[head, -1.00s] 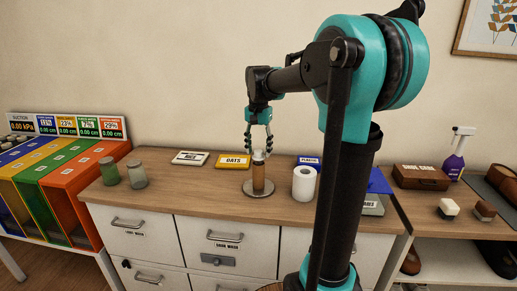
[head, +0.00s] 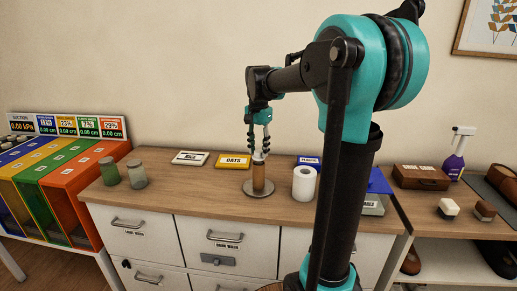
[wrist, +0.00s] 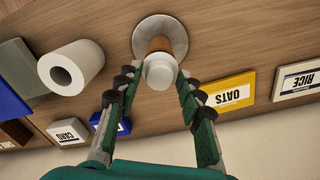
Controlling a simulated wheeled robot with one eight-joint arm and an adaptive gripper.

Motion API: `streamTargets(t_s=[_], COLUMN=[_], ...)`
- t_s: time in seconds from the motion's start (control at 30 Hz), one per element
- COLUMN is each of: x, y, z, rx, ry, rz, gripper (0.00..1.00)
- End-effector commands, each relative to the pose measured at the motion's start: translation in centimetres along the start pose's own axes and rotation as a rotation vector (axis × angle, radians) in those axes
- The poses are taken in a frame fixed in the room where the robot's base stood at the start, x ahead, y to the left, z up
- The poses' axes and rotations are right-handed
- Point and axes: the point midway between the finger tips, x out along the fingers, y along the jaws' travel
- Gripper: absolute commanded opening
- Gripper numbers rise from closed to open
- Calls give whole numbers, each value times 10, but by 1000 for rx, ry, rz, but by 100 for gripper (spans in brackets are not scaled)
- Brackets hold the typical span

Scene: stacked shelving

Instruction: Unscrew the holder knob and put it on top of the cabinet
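The holder stands upright on the wooden top of the cabinet (head: 205,199), with a brown post (head: 259,178) on a round metal base (head: 271,192). Its pale knob (wrist: 160,70) sits at the top of the post in the wrist view. My gripper (head: 259,151) points down over the holder. In the wrist view its two fingers (wrist: 156,80) stand on either side of the knob, with a visible gap on the left side. The gripper looks open and empty. The fingertips partly hide the knob in the head view.
A white paper roll (head: 304,184) stands close right of the holder. A yellow OATS box (head: 233,161) and a white box (head: 190,158) lie behind it. Two jars (head: 137,174) stand at the left. The cabinet top between jars and holder is clear.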

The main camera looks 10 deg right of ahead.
Motion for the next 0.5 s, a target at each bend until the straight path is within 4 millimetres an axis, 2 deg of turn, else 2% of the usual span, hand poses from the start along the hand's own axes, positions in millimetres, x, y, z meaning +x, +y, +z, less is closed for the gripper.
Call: streamTargets(t_s=[0.5], x=[0], y=[-1], z=[0], rx=[639], ry=[0], rz=[0], gripper=[38])
